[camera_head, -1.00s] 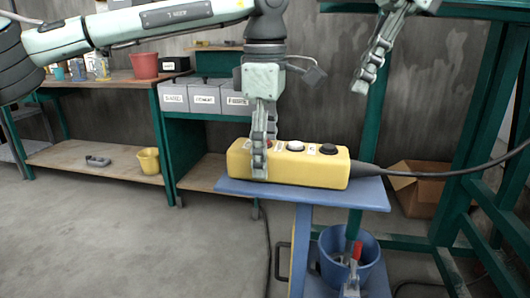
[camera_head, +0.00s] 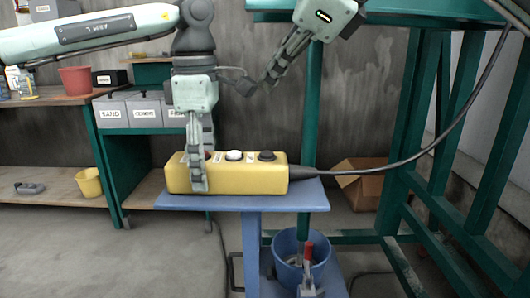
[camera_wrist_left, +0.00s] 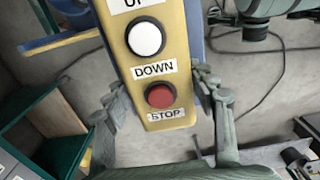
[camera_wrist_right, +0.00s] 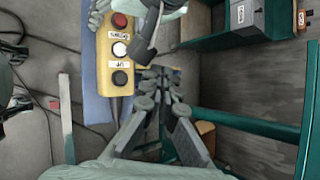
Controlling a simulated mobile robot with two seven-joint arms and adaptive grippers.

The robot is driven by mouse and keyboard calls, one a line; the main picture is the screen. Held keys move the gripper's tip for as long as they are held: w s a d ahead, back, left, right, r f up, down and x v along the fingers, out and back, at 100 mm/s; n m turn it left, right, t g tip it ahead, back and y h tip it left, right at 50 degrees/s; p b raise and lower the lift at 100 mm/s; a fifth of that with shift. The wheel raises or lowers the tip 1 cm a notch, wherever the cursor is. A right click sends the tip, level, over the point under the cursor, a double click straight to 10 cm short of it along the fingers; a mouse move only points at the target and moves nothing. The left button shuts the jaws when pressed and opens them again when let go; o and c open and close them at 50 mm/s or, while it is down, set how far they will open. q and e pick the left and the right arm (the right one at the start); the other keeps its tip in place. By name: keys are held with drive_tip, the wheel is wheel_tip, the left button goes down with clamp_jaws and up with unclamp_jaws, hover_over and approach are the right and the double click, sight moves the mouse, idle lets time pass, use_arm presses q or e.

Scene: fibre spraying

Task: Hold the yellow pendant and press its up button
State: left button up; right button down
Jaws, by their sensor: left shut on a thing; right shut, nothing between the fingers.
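The yellow pendant (camera_head: 235,180) lies on a blue stand with its buttons facing up. My left gripper (camera_head: 199,172) comes down from above and is shut across its left end, by the red stop button. The left wrist view shows a finger on each side of the pendant (camera_wrist_left: 155,60), the white down button (camera_wrist_left: 146,38) and the red stop button (camera_wrist_left: 160,95). The black up button (camera_head: 267,155) is at the cable end; it also shows in the right wrist view (camera_wrist_right: 120,78). My right gripper (camera_head: 270,84) is shut and empty, above and slightly right of the up button, apart from it.
The blue stand (camera_head: 310,198) has bare top at its right end. A black cable (camera_head: 400,163) runs from the pendant to the upper right. A green frame (camera_head: 395,130) stands at right, with a cardboard box (camera_head: 358,185) behind. A blue bucket (camera_head: 290,245) sits below.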

sight(270, 155)
drive_tip(key=shift+s+a+r, duration=0.1)
drive_tip(key=shift+s, duration=0.05)
drive_tip(key=shift+f, duration=4.4)
drive_tip(key=shift+f, duration=0.15)
drive_tip(key=shift+f, duration=0.3)
